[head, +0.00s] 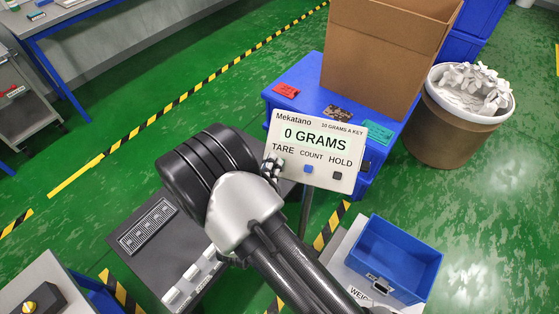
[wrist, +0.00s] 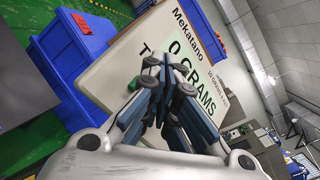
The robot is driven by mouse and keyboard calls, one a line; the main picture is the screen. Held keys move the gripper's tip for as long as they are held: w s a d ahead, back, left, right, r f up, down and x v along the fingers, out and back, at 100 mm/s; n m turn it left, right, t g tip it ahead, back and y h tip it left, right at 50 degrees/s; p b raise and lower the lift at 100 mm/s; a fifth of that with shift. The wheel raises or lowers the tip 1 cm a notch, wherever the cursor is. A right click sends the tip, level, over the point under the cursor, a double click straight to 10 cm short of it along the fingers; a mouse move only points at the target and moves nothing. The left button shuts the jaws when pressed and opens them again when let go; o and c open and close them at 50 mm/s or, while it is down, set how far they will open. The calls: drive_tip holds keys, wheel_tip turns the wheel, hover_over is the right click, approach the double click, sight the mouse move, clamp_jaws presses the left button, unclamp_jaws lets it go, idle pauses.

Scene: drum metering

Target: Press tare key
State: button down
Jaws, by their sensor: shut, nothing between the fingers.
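The scale display panel (head: 318,150) stands upright on a post and reads "0 GRAMS", with the labels TARE, COUNT and HOLD. The blue COUNT key (head: 308,169) and the dark HOLD key (head: 337,176) are in plain view. My gripper is shut and empty at the panel's left side. In the wrist view the shut fingers (wrist: 160,75) stand before the tilted panel (wrist: 120,65) and cover most of the TARE label. I cannot tell whether they touch the key.
A blue tray (head: 415,242) sits on the weighing platform at the lower right. A cardboard box (head: 375,70) and several coloured pieces lie on a blue crate (head: 278,103) behind the panel. A bin of white parts (head: 455,140) stands right. A dark cabinet (head: 140,265) stands lower left.

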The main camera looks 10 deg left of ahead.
drive_tip(key=s+r+p, duration=0.3)
drive_tip(key=shift+s+r, duration=0.25)
idle(0.4)
idle(0.6)
